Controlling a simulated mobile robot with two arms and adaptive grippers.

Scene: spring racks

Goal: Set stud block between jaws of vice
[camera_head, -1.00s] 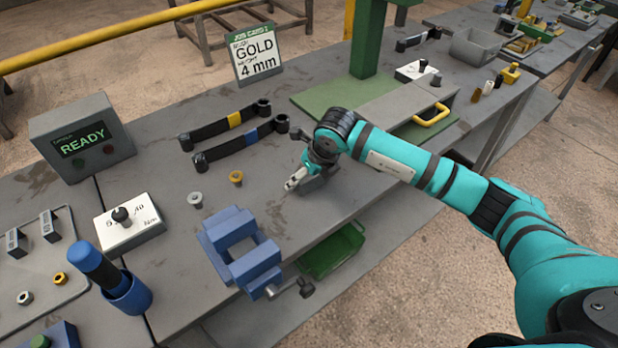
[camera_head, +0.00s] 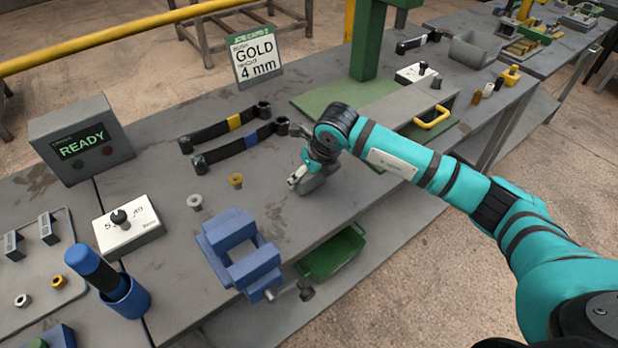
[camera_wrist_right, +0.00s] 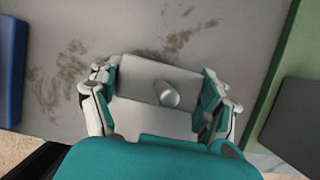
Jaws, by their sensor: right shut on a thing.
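The stud block (camera_wrist_right: 145,82) is a grey block with a round metal stud standing out of its face. My right gripper (camera_wrist_right: 158,97) is shut on it, one finger on each side. In the head view my right gripper (camera_head: 303,180) is over the bench, right of the vice, partly hiding the block. Whether the block touches the bench is hard to tell. The blue vice (camera_head: 229,231) stands at the bench's front edge with a gap between its jaws, and nothing shows in the gap. My left gripper is out of view.
Two loose studs, one silver (camera_head: 195,202) and one gold (camera_head: 236,181), stand behind the vice. A green bin (camera_head: 333,256) sits below the front edge. The bench between gripper and vice is clear.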

